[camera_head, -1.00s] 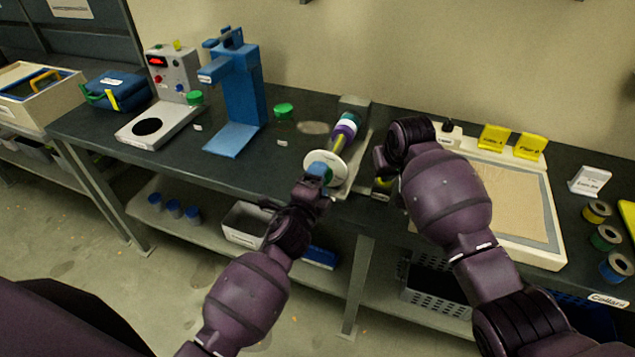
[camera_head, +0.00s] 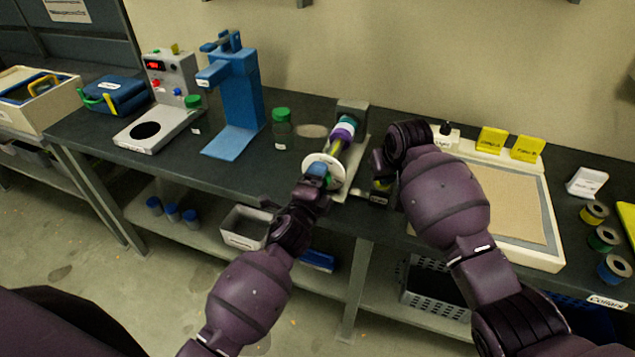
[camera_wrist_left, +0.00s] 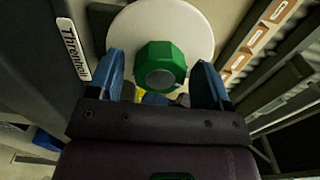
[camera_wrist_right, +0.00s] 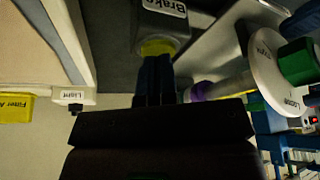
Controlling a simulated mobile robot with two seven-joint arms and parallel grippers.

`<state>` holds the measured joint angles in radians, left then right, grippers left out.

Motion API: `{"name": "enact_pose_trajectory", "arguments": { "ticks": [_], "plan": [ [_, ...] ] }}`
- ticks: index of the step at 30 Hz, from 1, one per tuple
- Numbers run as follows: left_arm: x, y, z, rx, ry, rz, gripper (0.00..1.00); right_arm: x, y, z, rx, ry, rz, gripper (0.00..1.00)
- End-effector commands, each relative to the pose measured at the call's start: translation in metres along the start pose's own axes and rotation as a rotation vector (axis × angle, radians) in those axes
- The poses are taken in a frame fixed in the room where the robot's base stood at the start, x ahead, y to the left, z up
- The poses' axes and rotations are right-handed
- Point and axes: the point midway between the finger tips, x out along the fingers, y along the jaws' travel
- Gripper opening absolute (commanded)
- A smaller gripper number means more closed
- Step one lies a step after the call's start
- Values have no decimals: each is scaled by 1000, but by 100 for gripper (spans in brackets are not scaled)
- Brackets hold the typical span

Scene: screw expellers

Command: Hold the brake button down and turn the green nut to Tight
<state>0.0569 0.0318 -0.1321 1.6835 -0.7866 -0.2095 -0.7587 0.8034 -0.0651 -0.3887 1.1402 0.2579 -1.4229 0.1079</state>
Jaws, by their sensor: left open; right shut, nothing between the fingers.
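The green nut (camera_wrist_left: 160,65) sits in front of a white disc (camera_wrist_left: 200,30) in the left wrist view. My left gripper (camera_wrist_left: 160,72) is open, with one blue finger on each side of the nut. Contact with it is unclear. The nut also shows in the right wrist view (camera_wrist_right: 298,62), beside the disc marked Tight and Loose (camera_wrist_right: 268,72). The brake box (camera_wrist_right: 165,18) has a yellow button (camera_wrist_right: 158,47). My right gripper (camera_wrist_right: 153,62) is shut and empty, its fingertips at the button. I cannot tell whether the button is pressed.
The blue stand (camera_head: 236,100), a jar with a green lid (camera_head: 282,125) and a grey scale-like device (camera_head: 155,128) stand left of the expeller. A framed tray (camera_head: 500,200) with yellow blocks (camera_head: 491,140) lies right of my right arm. Collars (camera_head: 604,240) are farther right.

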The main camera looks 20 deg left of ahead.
Motion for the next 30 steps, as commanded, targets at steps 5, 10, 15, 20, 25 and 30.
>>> {"name": "enact_pose_trajectory", "arguments": {
  "ticks": [5, 10, 15, 20, 25, 30],
  "plan": [
    [2, 0, 0, 0, 0, 0, 72, 1, 0, 1, 0, -2, 0, 0],
    [5, 0, 0, 0, 0, 0, 72, 1, 0, 1, 0, -2, 0, 0],
    [6, 0, 0, 0, 0, -1, 72, 1, 0, 1, 0, -2, 0, 0],
    [8, 0, 0, 0, 0, 0, 72, 1, 0, 1, 0, -2, 0, 0],
    [8, 0, 0, 0, 0, 0, 72, 1, 0, 1, 1, -2, 0, 0],
    [7, 0, 0, 0, 0, 0, 72, 1, 0, 1, 0, -2, 0, 0]
  ]
}}
